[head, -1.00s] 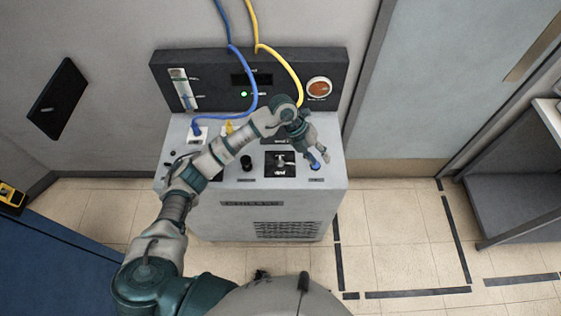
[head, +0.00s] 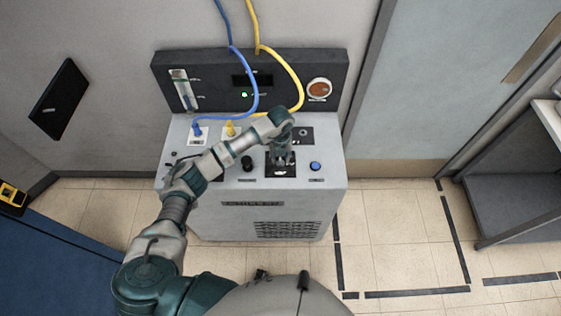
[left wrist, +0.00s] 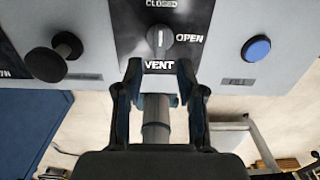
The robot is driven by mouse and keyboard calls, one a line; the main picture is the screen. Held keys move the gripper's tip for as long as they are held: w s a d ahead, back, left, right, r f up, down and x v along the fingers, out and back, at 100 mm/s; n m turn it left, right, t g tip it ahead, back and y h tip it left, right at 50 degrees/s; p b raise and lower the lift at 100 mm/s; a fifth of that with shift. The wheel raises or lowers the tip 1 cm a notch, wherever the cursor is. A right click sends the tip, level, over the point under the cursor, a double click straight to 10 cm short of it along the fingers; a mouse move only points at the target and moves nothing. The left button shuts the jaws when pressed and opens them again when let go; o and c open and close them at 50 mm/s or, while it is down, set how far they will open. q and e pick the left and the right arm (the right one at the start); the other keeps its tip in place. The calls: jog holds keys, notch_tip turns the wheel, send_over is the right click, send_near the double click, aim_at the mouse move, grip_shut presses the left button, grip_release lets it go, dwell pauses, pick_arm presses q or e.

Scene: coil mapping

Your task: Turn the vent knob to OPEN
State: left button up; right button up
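The vent knob (left wrist: 160,38) is a dark round knob with a white line on a black plate (left wrist: 125,22). In the left wrist view the line stands upright toward the CLOSED label at the top; OPEN is at the right and VENT below. My left gripper (left wrist: 160,80) is open, its two fingers apart just short of the knob, with nothing seen between the tips. In the head view my left gripper (head: 282,157) is over the black vent plate (head: 281,172) and hides the knob. My right gripper is not in view.
A blue button (left wrist: 256,48) is right of the plate and a black knob (left wrist: 53,58) left of it. The grey cabinet (head: 240,205) has a back panel (head: 210,62) with a green light. Blue (head: 253,82) and yellow (head: 298,80) hoses arch behind my arm.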

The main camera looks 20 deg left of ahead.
aim_at(280, 163)
pick_arm(q)
jog(key=shift+f, duration=1.8)
grip_shut()
